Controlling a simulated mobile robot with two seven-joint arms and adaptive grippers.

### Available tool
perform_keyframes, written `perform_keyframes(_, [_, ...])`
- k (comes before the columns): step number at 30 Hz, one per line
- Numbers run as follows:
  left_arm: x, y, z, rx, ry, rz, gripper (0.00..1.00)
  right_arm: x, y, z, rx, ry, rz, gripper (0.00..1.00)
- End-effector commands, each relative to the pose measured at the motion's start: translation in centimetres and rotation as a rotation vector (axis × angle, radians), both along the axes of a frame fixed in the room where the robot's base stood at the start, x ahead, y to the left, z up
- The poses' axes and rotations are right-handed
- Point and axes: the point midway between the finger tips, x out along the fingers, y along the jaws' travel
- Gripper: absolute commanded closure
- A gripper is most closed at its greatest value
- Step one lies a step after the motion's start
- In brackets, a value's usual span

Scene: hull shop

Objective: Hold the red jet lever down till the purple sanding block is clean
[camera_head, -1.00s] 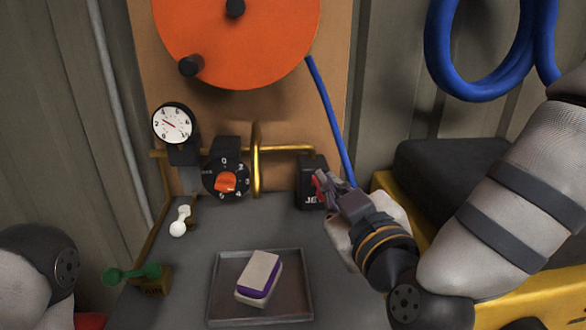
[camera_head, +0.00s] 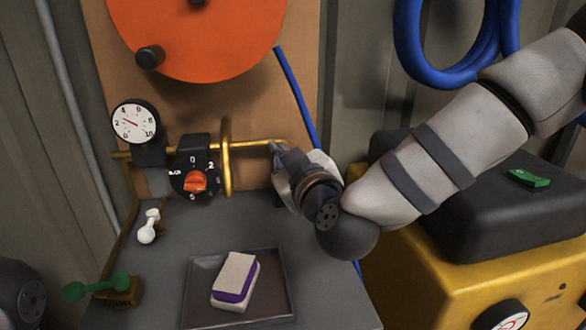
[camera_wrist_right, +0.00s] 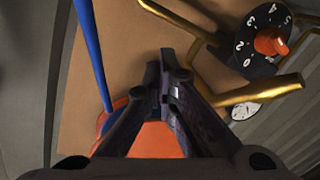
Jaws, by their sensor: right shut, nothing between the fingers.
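The purple sanding block (camera_head: 236,280) lies in a shallow grey tray (camera_head: 187,300) on the bench. A purple band shows along its side, between a pale whitish-grey top and a pale lower edge. My right gripper (camera_head: 276,149) is shut and empty at the right end of the brass pipe, in front of the brown board. The red jet lever and its black box are hidden behind my right gripper and wrist. In the right wrist view the closed fingers (camera_wrist_right: 168,72) point at the board, and no lever shows there. My left gripper is out of view.
A black dial with an orange knob (camera_head: 195,182) and a gauge (camera_head: 134,121) stand left of my gripper. A white-handled valve (camera_head: 149,227) and green-handled valve (camera_head: 97,287) are at the bench's left. A yellow machine (camera_head: 420,270) stands right, under my right arm.

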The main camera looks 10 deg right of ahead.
Motion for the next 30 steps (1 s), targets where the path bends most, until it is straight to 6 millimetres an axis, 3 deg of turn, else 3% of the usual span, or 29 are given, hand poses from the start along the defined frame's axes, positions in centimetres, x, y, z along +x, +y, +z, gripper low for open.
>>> perform_keyframes(2, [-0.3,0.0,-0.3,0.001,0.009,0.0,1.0,-0.3,-0.7,-1.6,0.001,0.011,-0.002,1.0])
perform_keyframes(7, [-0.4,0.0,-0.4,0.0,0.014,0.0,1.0,-1.0,-1.6,-3.0,0.0,0.004,-0.002,1.0])
perform_keyframes(30, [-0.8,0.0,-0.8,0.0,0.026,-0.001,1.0,-1.2,-1.9,-4.1,-0.002,-0.063,0.0,1.0])
